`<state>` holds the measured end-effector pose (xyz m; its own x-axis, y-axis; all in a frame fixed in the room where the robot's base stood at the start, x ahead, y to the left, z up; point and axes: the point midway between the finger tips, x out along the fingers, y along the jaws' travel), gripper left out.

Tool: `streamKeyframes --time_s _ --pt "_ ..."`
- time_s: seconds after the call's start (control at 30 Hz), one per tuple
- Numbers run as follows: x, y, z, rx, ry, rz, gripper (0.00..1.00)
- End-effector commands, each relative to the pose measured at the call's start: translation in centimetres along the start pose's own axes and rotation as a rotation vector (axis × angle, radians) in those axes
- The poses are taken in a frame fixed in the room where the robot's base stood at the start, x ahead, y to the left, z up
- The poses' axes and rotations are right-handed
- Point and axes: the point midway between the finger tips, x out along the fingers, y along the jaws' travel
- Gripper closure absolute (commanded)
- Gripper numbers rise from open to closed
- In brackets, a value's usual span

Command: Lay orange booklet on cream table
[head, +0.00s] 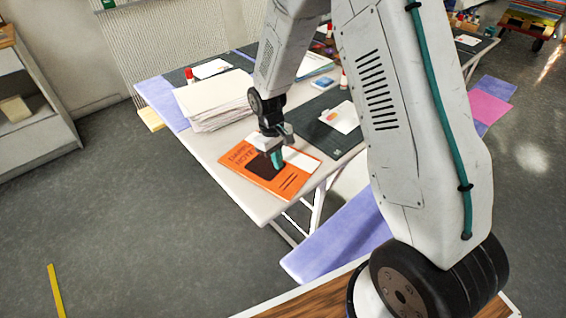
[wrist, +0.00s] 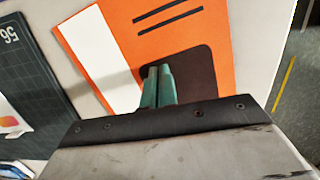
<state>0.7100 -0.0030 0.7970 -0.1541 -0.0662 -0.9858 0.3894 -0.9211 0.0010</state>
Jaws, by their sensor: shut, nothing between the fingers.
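The orange booklet (head: 240,158) lies flat on the near end of the cream table (head: 262,208), with dark print and a dark block on its cover. It also shows in the wrist view (wrist: 215,45), with a white strip along its left side. My gripper (head: 277,160) is directly over the booklet's dark block. In the wrist view its green fingertips (wrist: 158,75) are together with nothing between them. I cannot tell whether the tips touch the cover. Part of the booklet is hidden behind the gripper.
A stack of white paper (head: 215,98) stands behind the booklet. A dark cutting mat (head: 318,125) with a card (head: 341,116) on it lies to the right; its edge shows in the wrist view (wrist: 30,75). A purple cloth or sheet (head: 335,240) is below the table's right side.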

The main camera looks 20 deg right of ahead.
Motion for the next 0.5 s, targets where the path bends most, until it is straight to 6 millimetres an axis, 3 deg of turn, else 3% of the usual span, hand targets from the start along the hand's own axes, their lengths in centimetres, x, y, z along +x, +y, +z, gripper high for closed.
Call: streamKeyframes --time_s 0.23,0.5 --pt "0.3 -0.1 0.1 0.0 -0.003 -0.002 1.0" --pt "-1.1 0.0 0.4 0.001 -0.004 -0.002 1.0"
